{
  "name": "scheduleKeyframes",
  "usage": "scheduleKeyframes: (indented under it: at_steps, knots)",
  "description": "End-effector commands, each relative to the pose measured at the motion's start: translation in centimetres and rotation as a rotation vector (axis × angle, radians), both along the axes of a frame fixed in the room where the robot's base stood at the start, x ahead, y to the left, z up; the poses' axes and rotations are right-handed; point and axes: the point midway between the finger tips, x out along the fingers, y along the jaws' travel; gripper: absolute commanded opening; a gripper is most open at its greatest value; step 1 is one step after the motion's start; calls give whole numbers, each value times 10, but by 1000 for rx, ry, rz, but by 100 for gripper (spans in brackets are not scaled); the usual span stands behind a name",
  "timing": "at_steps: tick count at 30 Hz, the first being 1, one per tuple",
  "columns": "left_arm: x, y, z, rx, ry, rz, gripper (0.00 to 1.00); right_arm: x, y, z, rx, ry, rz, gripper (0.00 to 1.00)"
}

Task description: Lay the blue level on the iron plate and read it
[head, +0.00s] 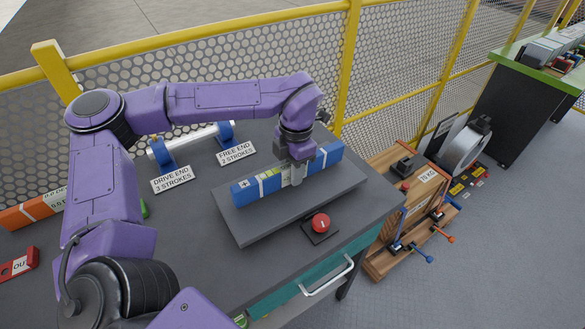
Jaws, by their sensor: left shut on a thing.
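The blue level (261,188) is long and box-shaped, with white bands, a plus mark at its left end and a yellow-green vial near the middle. It stands on edge over the dark grey iron plate (262,228) on the bench; it looks to be on the plate or just above it, I cannot tell which. My left gripper (297,178) comes down from above and is shut on the level right of its middle. The fingers hide a small part of the level. The vial's bubble is too small to read. My right gripper is not in view.
A red button (320,223) sits on the bench before the plate. Behind are a shaft on blue supports (192,145) and cards reading "DRIVE END 3 STROKES" (172,179) and "FREE END 2 STROKES" (237,152). An orange level (43,207) lies left. A yellow-railed mesh fence (240,60) stands behind.

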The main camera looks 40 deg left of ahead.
Motion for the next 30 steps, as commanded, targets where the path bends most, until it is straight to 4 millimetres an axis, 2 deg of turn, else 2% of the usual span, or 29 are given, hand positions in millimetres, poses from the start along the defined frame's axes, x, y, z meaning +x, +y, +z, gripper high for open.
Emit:
scheduleKeyframes:
  at_steps: [26, 27, 30]
  knots:
    - [0, 0, -11, 0, 0, 0, 0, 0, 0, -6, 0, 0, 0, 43]
    - [0, 0, -12, 0, -1, 0, 33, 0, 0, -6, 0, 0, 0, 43]
    - [0, 0, -11, 0, -1, 0, 60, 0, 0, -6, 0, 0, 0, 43]
